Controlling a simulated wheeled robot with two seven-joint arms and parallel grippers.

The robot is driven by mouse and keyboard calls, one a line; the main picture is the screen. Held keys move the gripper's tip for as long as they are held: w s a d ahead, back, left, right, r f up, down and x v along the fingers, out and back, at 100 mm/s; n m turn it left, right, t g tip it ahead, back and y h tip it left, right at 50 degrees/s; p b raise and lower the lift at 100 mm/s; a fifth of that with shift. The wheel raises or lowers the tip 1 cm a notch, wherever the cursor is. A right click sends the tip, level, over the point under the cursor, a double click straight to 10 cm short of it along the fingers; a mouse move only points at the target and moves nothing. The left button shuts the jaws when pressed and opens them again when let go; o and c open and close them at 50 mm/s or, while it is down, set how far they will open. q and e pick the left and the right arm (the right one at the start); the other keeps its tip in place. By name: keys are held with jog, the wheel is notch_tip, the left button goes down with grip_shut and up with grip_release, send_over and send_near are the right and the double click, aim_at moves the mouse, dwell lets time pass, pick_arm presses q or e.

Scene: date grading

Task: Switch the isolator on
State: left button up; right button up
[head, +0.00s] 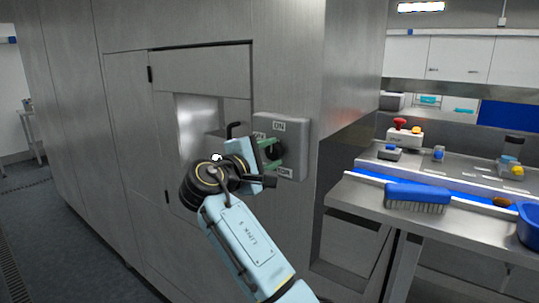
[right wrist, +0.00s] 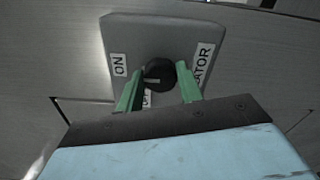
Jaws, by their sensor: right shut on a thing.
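The isolator is a grey box (head: 297,135) on the steel cabinet front, with an ON label at its top in the head view. In the right wrist view the box (right wrist: 185,35) shows turned, with ON at left, ISOLATOR at right and a partly hidden label below. Its round black knob (right wrist: 160,73) has a pale mark on the left part of its face, toward the ON side. My right gripper (head: 270,153) is shut on the knob, its green fingers (right wrist: 160,90) on either side of it. My left gripper is not in view.
Right of the cabinet is a steel bench (head: 358,194) with a blue brush (head: 417,194), a blue bowl (head: 530,224) and a control box with a red button (head: 401,132). The cabinet front has a recessed panel (head: 200,62) beside the isolator. Floor at left is clear.

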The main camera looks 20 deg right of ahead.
jog(key=o, duration=1)
jog(key=b+v, duration=0.1)
jog(key=v, duration=0.6)
jog(key=shift+s+a, duration=0.2)
jog(key=shift+a, duration=0.05)
